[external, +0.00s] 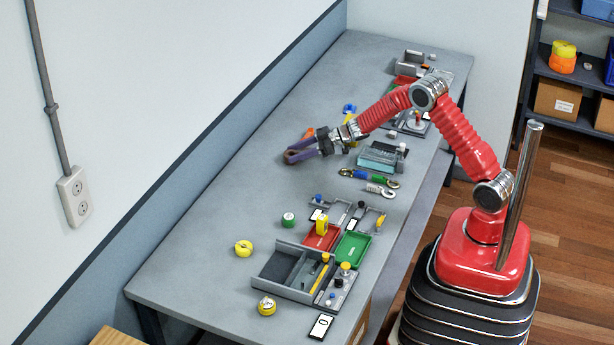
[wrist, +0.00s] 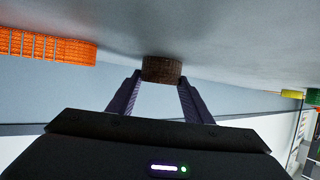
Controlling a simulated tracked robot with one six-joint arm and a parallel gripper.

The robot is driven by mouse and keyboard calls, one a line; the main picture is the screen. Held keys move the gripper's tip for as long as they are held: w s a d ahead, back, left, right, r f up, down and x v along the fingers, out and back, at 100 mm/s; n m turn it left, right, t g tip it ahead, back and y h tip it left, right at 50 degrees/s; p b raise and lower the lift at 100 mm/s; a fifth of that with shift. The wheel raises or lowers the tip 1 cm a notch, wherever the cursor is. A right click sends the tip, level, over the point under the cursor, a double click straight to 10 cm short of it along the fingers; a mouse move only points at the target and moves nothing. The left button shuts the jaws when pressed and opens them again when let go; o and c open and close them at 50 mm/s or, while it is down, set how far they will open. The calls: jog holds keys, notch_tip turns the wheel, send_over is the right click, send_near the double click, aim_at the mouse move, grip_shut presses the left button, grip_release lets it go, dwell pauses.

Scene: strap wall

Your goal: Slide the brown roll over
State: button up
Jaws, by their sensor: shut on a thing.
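The brown roll (wrist: 161,69) sits between the tips of my purple gripper fingers (wrist: 160,88) in the wrist view, a finger at each side of it. My gripper is shut on it. The roll appears to be at the grey tabletop, but I cannot tell whether it touches it.
An orange roll (wrist: 45,45) is close to my gripper. A green roll (external: 288,219) and yellow rolls (external: 243,249) stand nearer the bench's front end. A grey divided tray (external: 283,287) holds small parts. Bare bench lies between my gripper and the green roll.

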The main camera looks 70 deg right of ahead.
jog(key=o, duration=1.1)
jog(key=shift+o, duration=0.2)
jog(key=shift+s+d+r, duration=0.3)
jog(key=shift+s+d, duration=0.05)
jog(key=shift+s, duration=0.15)
jog(key=v, duration=0.4)
jog(key=shift+f, duration=0.1)
notch_tip(320, 180, up, 7)
jog(key=shift+w+a, duration=0.1)
jog(key=shift+w, duration=0.05)
